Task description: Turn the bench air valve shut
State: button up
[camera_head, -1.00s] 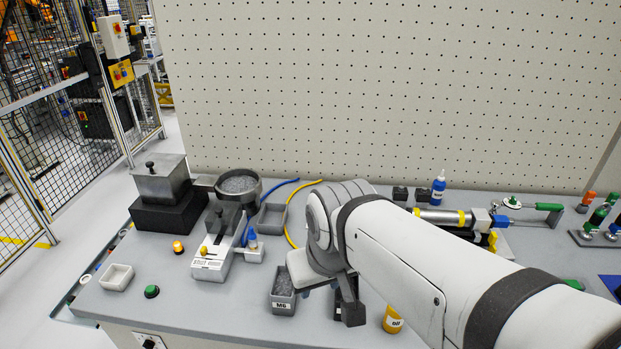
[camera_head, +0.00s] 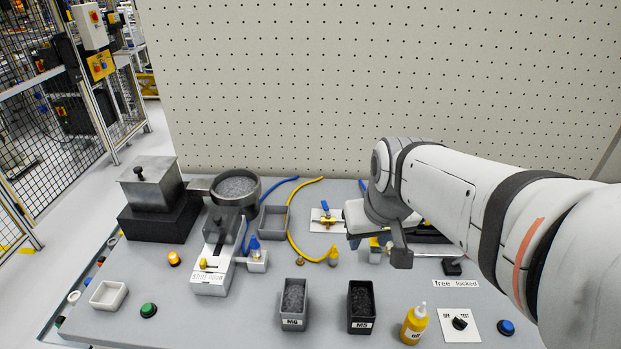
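The valve (camera_head: 327,218) is a small brass body with a blue lever on a white plate, at the back middle of the bench. The lever points mostly away from me; its exact angle to the body is hard to tell. My gripper (camera_head: 401,253) is at the arm's end, right of the valve and apart from it in the picture. A dark grey part of it hangs down over the bench. Its fingertips do not show clearly, so its opening and anything between them cannot be seen.
A yellow hose (camera_head: 291,222) curves left of the valve and ends at a yellow fitting (camera_head: 333,257) in front. The M6 bin (camera_head: 294,324), M5 bin (camera_head: 361,325) and yellow oil bottle (camera_head: 414,325) stand nearer. A perforated panel (camera_head: 330,90) rises behind. My arm covers the bench's back right.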

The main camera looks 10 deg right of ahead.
jog(key=w, duration=0.8)
send_over(326, 207)
jog(key=s, duration=0.4)
jog(key=shift+n+t, duration=0.4)
notch_tip(326, 207, down, 18)
jog(key=shift+d, duration=0.1)
jog(key=shift+p+x, duration=1.15)
jog(key=shift+x, duration=3.05)
jog(key=shift+w, duration=0.1)
jog(key=shift+c, duration=0.4)
jog(key=shift+r, duration=0.1)
grip_shut()
